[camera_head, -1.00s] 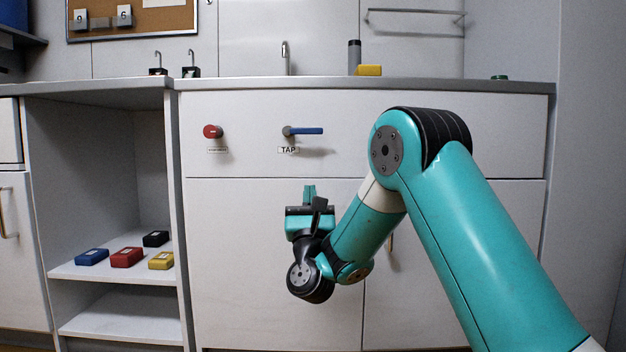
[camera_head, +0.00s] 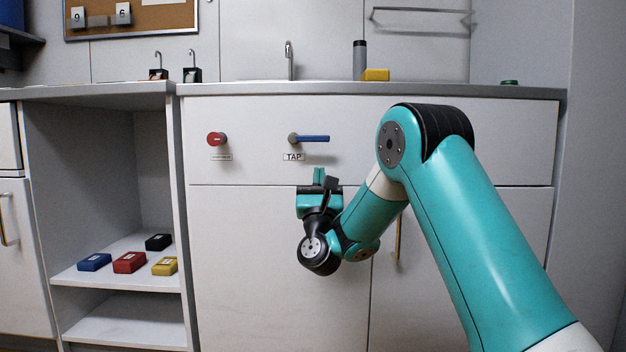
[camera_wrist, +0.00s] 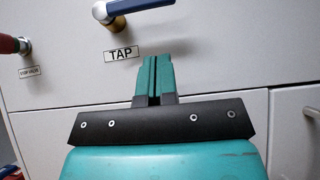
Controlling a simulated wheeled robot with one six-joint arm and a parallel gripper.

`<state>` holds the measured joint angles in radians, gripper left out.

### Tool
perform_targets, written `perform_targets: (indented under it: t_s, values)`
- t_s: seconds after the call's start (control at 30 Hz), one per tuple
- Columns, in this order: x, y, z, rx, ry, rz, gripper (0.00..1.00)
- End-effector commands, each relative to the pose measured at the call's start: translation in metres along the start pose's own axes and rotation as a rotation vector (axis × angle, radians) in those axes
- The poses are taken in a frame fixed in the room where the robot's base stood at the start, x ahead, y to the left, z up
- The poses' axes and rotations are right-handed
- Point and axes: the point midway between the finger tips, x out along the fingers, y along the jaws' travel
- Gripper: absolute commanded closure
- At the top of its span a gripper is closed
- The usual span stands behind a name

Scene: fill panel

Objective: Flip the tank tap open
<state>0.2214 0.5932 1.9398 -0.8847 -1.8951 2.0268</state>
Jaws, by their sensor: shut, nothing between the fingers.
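The tank tap has a blue lever (camera_head: 314,138) on a round metal hub and sticks out horizontally to the right from the white panel. A TAP label (camera_head: 293,157) is below it. In the wrist view the blue lever (camera_wrist: 130,8) is at the top edge, partly cut off, with the TAP label (camera_wrist: 121,54) under it. My gripper (camera_head: 319,178) is below the lever, pointing up, apart from it. In the wrist view my gripper (camera_wrist: 154,75) has its teal fingers together with nothing between them.
A red knob (camera_head: 217,139) is left of the tap, with its own label below. Several coloured boxes lie on the shelf (camera_head: 110,280) at lower left. The counter edge (camera_head: 400,90) runs above the panel. The panel between lever and gripper is clear.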

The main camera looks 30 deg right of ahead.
Motion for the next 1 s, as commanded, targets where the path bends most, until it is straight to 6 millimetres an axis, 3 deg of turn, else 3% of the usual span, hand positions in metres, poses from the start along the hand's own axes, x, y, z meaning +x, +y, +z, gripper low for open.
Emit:
perform_targets:
  t_s: [0.1,0.33,1.0]
  values:
    - [0.023,-0.007,0.010,-0.004,0.000,-0.003,1.00]
    - [0.041,-0.017,0.024,-0.013,0.001,-0.012,1.00]
    - [0.046,-0.013,0.029,-0.016,0.001,-0.004,1.00]
